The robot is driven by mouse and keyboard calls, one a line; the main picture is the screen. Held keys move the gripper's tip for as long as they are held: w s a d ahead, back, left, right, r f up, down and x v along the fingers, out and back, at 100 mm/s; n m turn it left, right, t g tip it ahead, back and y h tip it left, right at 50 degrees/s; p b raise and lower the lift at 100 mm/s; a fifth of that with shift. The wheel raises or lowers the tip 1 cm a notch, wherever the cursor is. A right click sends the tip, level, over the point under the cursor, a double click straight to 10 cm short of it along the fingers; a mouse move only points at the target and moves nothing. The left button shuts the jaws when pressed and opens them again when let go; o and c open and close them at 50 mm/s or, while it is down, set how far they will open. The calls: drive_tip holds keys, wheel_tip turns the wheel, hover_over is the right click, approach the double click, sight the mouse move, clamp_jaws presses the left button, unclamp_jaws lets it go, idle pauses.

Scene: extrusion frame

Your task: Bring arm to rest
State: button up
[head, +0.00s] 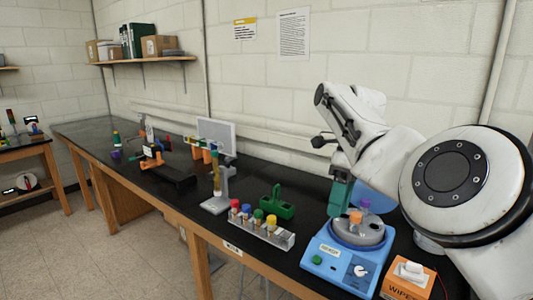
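My white arm reaches in from the right and bends down over a blue benchtop device (322,262). My gripper (340,188) is at the arm's lower end, just above the back left of the device's grey round top (366,236). A teal-green part shows at the gripper's end; I cannot tell whether it is a finger or a held thing. The fingertips are too small and partly hidden to judge their opening.
A rack (270,238) with several coloured caps and a green holder (278,207) stand left of the device. A wipes box (407,281) is at the front right. A grey stand (215,203) is further left. A shelf (145,61) is on the wall.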

drive_tip(key=s+d+f+n+b, duration=0.1)
drive_tip(key=s+d+f+n, duration=0.3)
drive_tip(key=f, duration=0.6)
drive_tip(key=s+d+f+t+h, duration=0.1)
drive_tip(key=d+f, duration=0.5)
drive_tip(key=f, duration=0.5)
drive_tip(key=s+d+f+n+b, duration=0.1)
drive_tip(key=s+d+f+n, duration=0.3)
drive_tip(key=f, duration=0.6)
drive_tip(key=s+d+f+n+t+h+b, duration=0.1)
drive_tip(key=s+d+f+n, duration=0.1)
drive_tip(key=s+f+n, duration=0.5)
drive_tip(key=s+d+f+t+h+b, duration=0.1)
drive_tip(key=s+d+f, duration=0.1)
drive_tip(key=s+f, duration=0.65)
drive_tip(key=s+a+r+n, duration=0.1)
drive_tip(key=s+a+n, duration=0.1)
drive_tip(key=s, duration=0.4)
drive_tip(key=s+a+r+n, duration=0.1)
drive_tip(key=s+a+n, duration=0.1)
drive_tip(key=s+n, duration=0.2)
drive_tip(key=s+a+r+n+t+b, duration=0.1)
drive_tip(key=s+a+r+n, duration=0.1)
drive_tip(key=s, duration=0.8)
drive_tip(key=shift+s+n, duration=0.2)
drive_tip(key=shift+n, duration=0.6)
